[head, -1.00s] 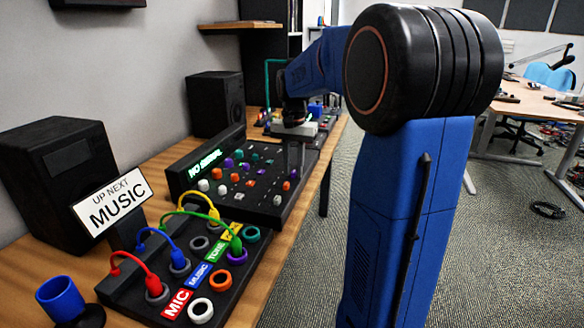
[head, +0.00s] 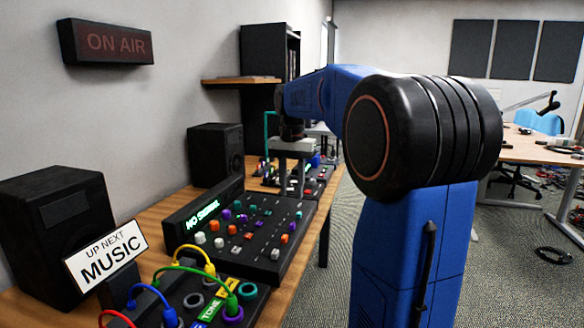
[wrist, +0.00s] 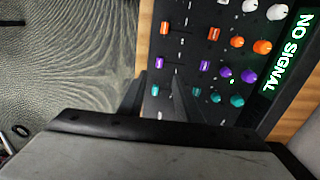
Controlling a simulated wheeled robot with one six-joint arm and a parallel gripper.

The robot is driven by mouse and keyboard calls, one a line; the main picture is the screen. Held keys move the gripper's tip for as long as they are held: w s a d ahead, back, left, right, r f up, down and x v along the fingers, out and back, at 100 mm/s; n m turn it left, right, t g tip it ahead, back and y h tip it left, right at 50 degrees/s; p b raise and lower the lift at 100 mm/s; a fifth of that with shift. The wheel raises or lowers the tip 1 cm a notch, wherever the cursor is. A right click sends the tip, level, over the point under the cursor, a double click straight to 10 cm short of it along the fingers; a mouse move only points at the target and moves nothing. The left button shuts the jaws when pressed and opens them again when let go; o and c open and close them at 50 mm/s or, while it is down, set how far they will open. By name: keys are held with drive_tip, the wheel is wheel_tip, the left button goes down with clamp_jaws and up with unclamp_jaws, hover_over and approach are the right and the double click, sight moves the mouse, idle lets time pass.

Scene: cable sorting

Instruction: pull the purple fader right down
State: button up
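The mixer (head: 255,235) is a black console with a lit NO SIGNAL display. In the wrist view, the purple fader cap (wrist: 160,63) is on the outer edge side of the console. A second purple cap (wrist: 205,66) and purple knobs (wrist: 248,76) lie along the same row. My gripper (head: 291,185) points down above the far right part of the mixer. In the wrist view the fingers (wrist: 158,100) are beside the teal and purple rows, and the gripper body hides the area below. Finger contact with a cap cannot be told.
Orange caps (wrist: 165,28) and teal caps (wrist: 155,88) flank the purple row. A speaker (head: 216,153) stands behind the mixer. The patch panel (head: 190,300) with coloured cables and the MUSIC sign (head: 105,256) are in front. Open floor lies right of the desk.

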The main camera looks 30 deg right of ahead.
wheel_tip(320, 180, up, 7)
drive_tip(key=shift+f, duration=0.15)
drive_tip(key=shift+s, duration=0.15)
idle(0.5)
